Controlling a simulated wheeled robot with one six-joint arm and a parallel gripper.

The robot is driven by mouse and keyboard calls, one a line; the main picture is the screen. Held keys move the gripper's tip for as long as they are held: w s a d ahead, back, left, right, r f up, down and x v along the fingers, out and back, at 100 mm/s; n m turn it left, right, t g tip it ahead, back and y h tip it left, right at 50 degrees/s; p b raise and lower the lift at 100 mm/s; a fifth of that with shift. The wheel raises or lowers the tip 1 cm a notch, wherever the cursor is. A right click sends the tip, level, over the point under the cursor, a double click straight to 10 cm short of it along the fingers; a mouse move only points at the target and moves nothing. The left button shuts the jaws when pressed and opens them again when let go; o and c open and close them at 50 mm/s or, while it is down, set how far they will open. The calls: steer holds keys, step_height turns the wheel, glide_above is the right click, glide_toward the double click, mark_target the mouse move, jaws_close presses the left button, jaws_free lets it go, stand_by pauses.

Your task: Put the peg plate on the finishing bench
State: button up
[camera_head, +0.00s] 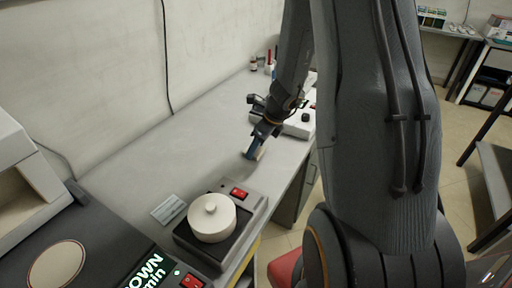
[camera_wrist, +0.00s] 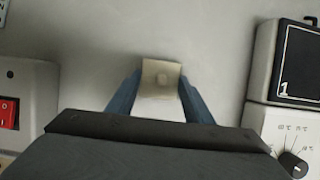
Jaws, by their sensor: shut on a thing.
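My gripper (camera_head: 256,149) is low over the grey bench (camera_head: 221,122), and its blue fingers also show in the wrist view (camera_wrist: 161,97). It is shut on a small beige square plate (camera_wrist: 161,69) with a round peg at its middle, which looks like the peg plate. In the head view only a little of the plate (camera_head: 260,153) shows beside the fingers. I cannot tell whether the plate touches the bench top.
A device with a white lidded pot (camera_head: 212,218) and red switch stands at the near end. A white device (camera_head: 300,124) stands beyond my gripper. A card (camera_head: 168,210) lies near the pot. Bare bench surrounds the plate.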

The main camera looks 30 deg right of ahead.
steer(key=shift+f, duration=0.1)
steer(key=o, duration=1.1)
steer(key=v, duration=1.1)
steer(key=s+a+r+n, duration=0.1)
steer(key=s+a+n, duration=0.3)
steer(key=n, duration=0.5)
steer(key=s+a+r+n+g+h, duration=0.1)
steer(key=s+a+n, duration=0.4)
steer(key=n, duration=0.5)
steer(key=s+a+r+n+g+h+p, duration=0.1)
steer(key=s+a+n, duration=0.4)
steer(key=n, duration=0.5)
steer(key=shift+s+a, duration=0.25)
steer(key=shift+s, duration=0.35)
